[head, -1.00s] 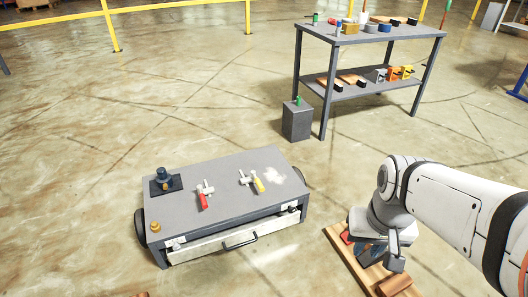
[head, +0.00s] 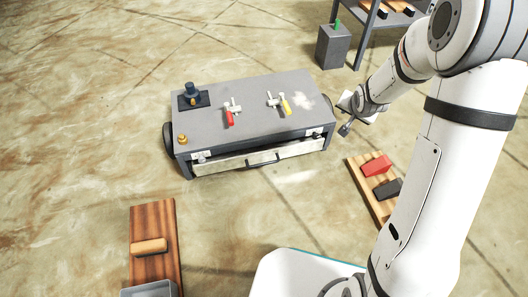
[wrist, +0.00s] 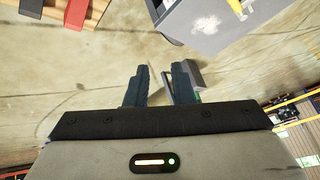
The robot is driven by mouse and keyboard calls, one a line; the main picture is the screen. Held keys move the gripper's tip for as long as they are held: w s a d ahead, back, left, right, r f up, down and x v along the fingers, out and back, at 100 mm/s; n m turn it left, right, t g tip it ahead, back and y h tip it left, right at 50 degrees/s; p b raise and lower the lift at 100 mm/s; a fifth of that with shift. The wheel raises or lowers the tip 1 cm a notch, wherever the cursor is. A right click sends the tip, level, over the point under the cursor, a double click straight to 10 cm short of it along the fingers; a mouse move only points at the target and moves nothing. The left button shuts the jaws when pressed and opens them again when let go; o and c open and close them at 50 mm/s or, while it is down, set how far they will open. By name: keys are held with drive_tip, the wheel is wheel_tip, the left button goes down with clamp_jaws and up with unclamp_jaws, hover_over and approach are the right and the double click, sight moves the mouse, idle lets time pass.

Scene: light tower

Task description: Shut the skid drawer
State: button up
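The skid (head: 255,95) is a low grey cart left of the arm in the head view. My gripper (head: 346,128) is to the right of the skid's right end, apart from the drawer. In the wrist view its two dark fingers (wrist: 160,85) are spread with nothing held between them. The skid's grey top (wrist: 205,22) shows at the top there; the drawer handle is not visible in that view.
On the skid are a red-handled clamp (head: 230,112), a yellow-handled clamp (head: 281,102) and a dark knob (head: 192,92). Wooden boards lie at right (head: 362,178) and lower left (head: 142,222). A grey box (head: 333,48) stands behind. Floor before the drawer is clear.

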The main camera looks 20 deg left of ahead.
drive_tip(key=w+a+f+t+y, duration=0.1)
drive_tip(key=w+a+f, duration=0.25)
drive_tip(key=f, duration=0.25)
drive_tip(key=w+a+f+y, duration=0.2)
drive_tip(key=a+f, duration=0.2)
drive_tip(key=f, duration=0.1)
drive_tip(key=m+t+y, duration=0.1)
drive_tip(key=m+y, duration=0.4)
drive_tip(key=y, duration=0.4)
approach(262, 164)
drive_tip(key=w+a, duration=0.2)
drive_tip(key=shift+s+f+b+x, duration=0.1)
drive_tip(key=shift+f+b+x, duration=0.1)
drive_tip(key=shift+b+x, duration=0.75)
drive_tip(key=shift+s+f+b+x, duration=0.1)
drive_tip(key=shift+f+b+x, duration=0.2)
drive_tip(key=shift+x, duration=1.3)
drive_tip(key=shift+s+f+b+x, duration=0.1)
drive_tip(key=shift+b+x, duration=0.6)
drive_tip(key=shift+x, duration=0.55)
drive_tip(key=shift+c, duration=0.5)
clamp_jaws()
